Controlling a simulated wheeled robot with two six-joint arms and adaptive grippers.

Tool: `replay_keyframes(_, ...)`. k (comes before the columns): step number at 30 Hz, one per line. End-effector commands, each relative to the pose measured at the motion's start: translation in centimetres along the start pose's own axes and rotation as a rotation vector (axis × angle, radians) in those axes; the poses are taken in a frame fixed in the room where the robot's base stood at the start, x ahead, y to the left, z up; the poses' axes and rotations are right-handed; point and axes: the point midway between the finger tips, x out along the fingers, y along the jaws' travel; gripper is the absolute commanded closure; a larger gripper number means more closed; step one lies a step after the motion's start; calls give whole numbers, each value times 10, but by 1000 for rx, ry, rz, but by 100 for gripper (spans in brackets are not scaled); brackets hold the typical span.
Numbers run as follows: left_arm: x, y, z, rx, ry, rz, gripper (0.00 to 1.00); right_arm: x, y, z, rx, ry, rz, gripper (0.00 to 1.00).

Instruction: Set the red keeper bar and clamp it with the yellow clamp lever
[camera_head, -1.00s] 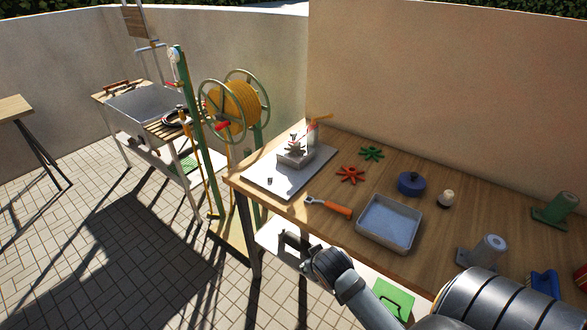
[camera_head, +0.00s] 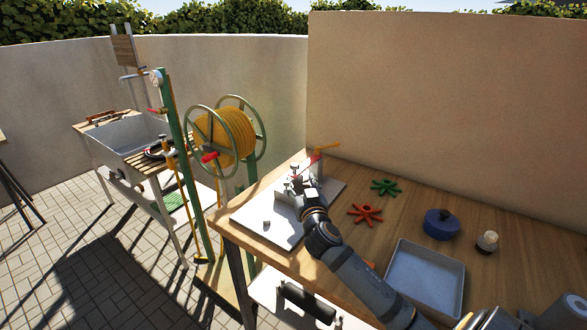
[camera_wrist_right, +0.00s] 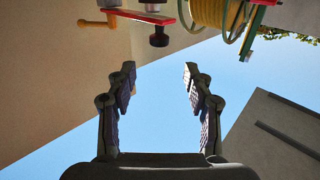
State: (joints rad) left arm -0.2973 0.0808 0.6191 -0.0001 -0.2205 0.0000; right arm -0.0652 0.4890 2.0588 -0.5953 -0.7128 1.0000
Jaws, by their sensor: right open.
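The red keeper bar (camera_head: 307,163) shows as a slanted red strip at the fixture on the white board (camera_head: 254,216), at the table's far left corner. In the right wrist view a red bar (camera_wrist_right: 112,22) crosses the top left, beside a black knob (camera_wrist_right: 159,37). The yellow clamp lever (camera_head: 328,147) sticks out to the right behind the fixture. My right gripper (camera_head: 306,192) is at the near side of the fixture and hides part of it. In the wrist view its fingers (camera_wrist_right: 159,75) are apart with nothing between them. My left gripper is out of view.
A hose reel (camera_head: 225,135) stands beyond the table's left edge. A wall (camera_head: 450,100) closes the back.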

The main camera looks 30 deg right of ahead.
Motion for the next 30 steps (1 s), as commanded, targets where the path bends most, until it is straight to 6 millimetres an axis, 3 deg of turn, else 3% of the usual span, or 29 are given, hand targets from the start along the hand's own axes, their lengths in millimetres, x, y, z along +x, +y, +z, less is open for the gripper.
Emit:
replay_keyframes(3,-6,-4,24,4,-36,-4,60,12,1,-2,1,-2,3,48)
replay_keyframes(5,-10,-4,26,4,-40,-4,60,23,1,-3,3,-2,3,48)
replay_keyframes(8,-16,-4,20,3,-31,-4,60,45,1,-4,3,-3,4,48)
replay_keyframes(15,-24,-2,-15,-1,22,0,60,90,0,-3,1,-2,2,48)
replay_keyframes(21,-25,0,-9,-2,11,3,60,103,0,0,1,-4,1,48)
replay_keyframes(28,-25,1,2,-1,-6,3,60,104,0,0,0,-3,1,48)
replay_keyframes(30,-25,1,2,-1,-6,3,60,104,0,0,0,-3,1,58)
